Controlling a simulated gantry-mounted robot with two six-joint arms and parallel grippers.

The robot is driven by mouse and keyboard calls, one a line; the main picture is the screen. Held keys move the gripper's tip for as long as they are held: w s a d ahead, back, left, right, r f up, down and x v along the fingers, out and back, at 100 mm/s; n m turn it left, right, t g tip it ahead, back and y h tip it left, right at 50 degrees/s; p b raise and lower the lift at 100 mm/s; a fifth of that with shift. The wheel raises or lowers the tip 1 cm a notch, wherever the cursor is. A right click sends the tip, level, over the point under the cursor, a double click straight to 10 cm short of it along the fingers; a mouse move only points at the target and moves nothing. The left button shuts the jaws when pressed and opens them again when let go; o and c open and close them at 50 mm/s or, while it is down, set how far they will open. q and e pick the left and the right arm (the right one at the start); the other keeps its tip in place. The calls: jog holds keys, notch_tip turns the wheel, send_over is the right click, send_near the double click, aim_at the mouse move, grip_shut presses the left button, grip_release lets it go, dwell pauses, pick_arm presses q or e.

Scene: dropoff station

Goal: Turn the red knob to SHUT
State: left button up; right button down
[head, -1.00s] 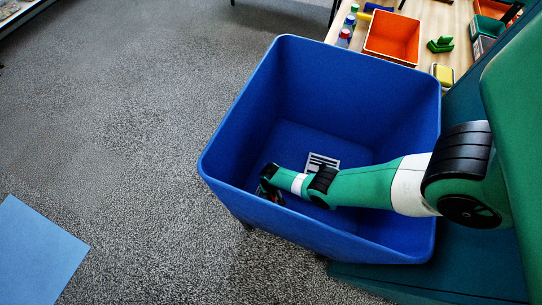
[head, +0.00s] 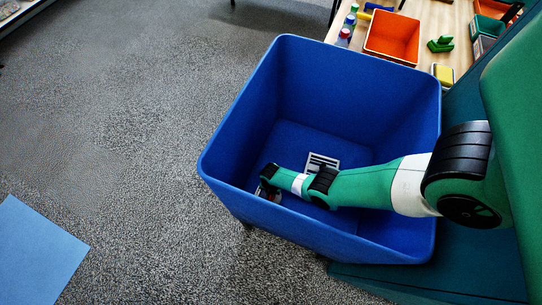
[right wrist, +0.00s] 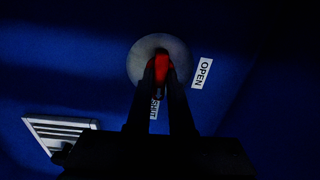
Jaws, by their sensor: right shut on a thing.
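The red knob (right wrist: 162,67) shows in the right wrist view, in front of a round grey plate (right wrist: 142,58) on a dark blue surface. My right gripper (right wrist: 161,82) is shut on the knob, with one finger on each side; the fingers cover part of it. A white SHUT label (right wrist: 154,109) lies below the plate, partly hidden by the fingers. A white OPEN label (right wrist: 202,73) is to the right of the plate. In the head view my right gripper (head: 267,187) is low inside the blue bin (head: 300,75), and the knob cannot be made out. My left gripper is not in view.
A white slatted panel (head: 322,162) is inside the bin, near my right wrist; it also shows in the right wrist view (right wrist: 62,130). The bin walls surround my forearm. A wooden table (head: 402,78) with an orange tray (head: 392,38) stands behind. Open floor lies left.

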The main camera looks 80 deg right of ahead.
dwell(0.5)
jog(key=c, duration=0.8)
grip_release()
notch_tip(320, 180, up, 12)
jog(key=p, duration=1.1)
jog(key=shift+f+p, duration=0.2)
jog(key=shift+p, duration=0.1)
jog(key=shift+r, duration=0.1)
notch_tip(320, 180, up, 16)
jog(key=p, duration=1.6)
send_over(271, 194)
